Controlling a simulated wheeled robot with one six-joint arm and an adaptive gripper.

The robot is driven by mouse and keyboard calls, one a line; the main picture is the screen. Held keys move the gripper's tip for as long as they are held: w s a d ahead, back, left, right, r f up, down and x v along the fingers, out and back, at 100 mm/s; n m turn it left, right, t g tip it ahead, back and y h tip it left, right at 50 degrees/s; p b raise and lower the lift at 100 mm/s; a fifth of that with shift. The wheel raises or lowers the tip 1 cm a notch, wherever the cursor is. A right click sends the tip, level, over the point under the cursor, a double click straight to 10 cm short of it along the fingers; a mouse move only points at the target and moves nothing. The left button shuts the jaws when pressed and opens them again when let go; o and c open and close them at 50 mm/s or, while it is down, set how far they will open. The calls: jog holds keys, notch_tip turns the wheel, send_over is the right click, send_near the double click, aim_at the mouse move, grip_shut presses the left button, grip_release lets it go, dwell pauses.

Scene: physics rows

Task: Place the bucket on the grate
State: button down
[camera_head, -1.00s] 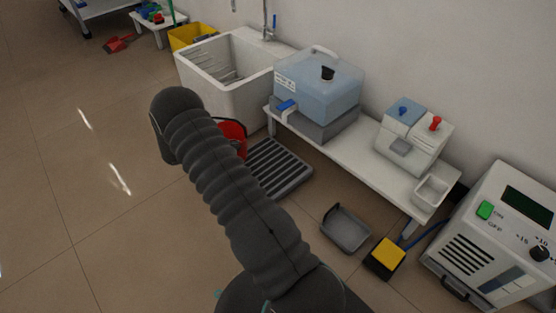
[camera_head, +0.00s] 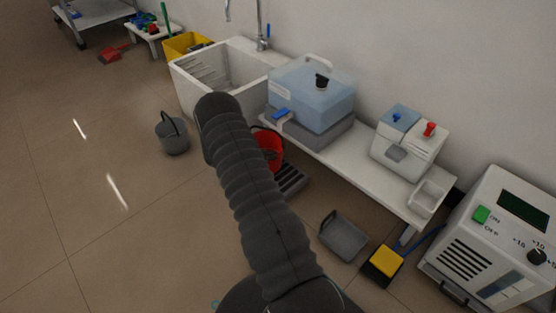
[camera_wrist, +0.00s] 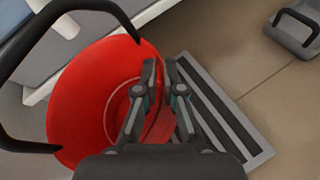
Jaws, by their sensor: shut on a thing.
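The red bucket (camera_head: 270,150) shows beside my arm in the head view, in front of the low bench. It fills the left of the wrist view (camera_wrist: 80,95), open side toward the camera, with its dark handle swung out to the left. My gripper (camera_wrist: 160,68) is shut on the bucket's rim; in the head view my arm hides it. The dark grey slatted grate (camera_head: 292,181) lies on the floor, partly hidden by my arm and the bucket. In the wrist view the grate (camera_wrist: 240,145) extends right of the bucket. I cannot tell the gap between them.
A white bench (camera_head: 365,176) with a blue-lidded tank (camera_head: 312,95) stands behind the bucket. A white sink (camera_head: 190,93) is farther left. A grey tray (camera_head: 343,238) and a yellow pedal (camera_head: 385,260) lie to the right. A grey bucket (camera_head: 173,138) stands on open floor at left.

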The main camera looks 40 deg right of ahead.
jog(key=d, duration=0.1)
jog(key=s+d, duration=0.1)
jog(key=d, duration=0.1)
jog(key=shift+d+f, duration=0.1)
jog(key=shift+f, duration=1.65)
jog(key=shift+b, duration=0.35)
jog(key=c, duration=1.3)
grip_release()
